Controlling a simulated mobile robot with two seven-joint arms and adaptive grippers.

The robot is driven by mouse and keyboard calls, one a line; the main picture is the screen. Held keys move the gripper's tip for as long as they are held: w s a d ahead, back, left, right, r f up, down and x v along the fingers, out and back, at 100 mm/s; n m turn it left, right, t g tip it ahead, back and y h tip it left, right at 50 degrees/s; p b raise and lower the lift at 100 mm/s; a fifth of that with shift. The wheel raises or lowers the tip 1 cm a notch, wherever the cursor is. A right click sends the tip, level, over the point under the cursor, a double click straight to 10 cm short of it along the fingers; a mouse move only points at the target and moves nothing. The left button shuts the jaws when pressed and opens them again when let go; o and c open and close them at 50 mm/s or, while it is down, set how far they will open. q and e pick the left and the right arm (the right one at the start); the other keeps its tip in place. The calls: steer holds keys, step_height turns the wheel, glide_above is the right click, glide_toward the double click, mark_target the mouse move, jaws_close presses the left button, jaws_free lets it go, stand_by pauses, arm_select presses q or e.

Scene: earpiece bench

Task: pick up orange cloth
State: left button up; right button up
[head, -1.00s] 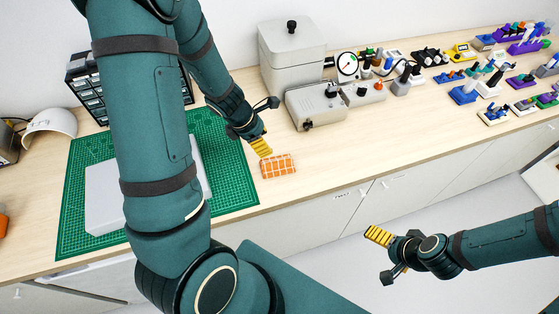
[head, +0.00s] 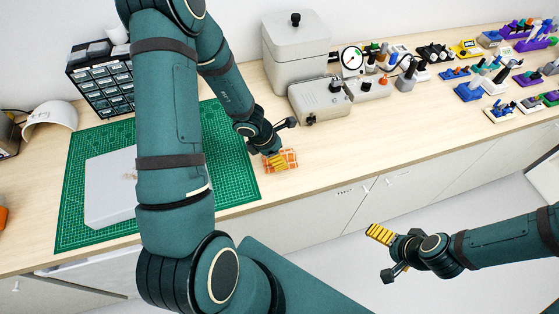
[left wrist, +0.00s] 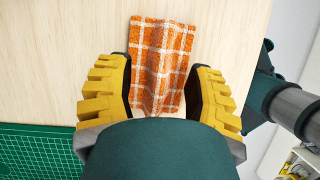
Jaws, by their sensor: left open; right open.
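The orange cloth (head: 289,157), checked with white lines, lies on the wooden bench top to the right of the green mat. It also shows in the left wrist view (left wrist: 162,55), running lengthwise between the fingers, with its near end hidden by my gripper body. My left gripper (head: 276,160) is over the cloth, and its yellow fingers (left wrist: 155,90) stand open on either side of the cloth's near part. I cannot tell whether the fingers touch it. My right gripper (head: 380,235) is open and empty, out over the floor in front of the bench.
A green cutting mat (head: 75,205) with a grey slab (head: 108,190) lies left of the cloth. A grey device (head: 320,102) and a lidded box (head: 296,55) stand behind it. Several small coloured parts on stands (head: 470,90) fill the right. Bench top right of the cloth is clear.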

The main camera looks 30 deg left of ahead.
arm_select(q)
steer(key=shift+w+d+f, duration=0.1)
steer(key=shift+w+f, duration=0.05)
steer(key=shift+f, duration=0.3)
steer(key=shift+r, duration=0.1)
jaws_close()
step_height(320, 180, up, 3)
steer(key=shift+p, duration=1.15)
steer(key=shift+r, duration=3.45)
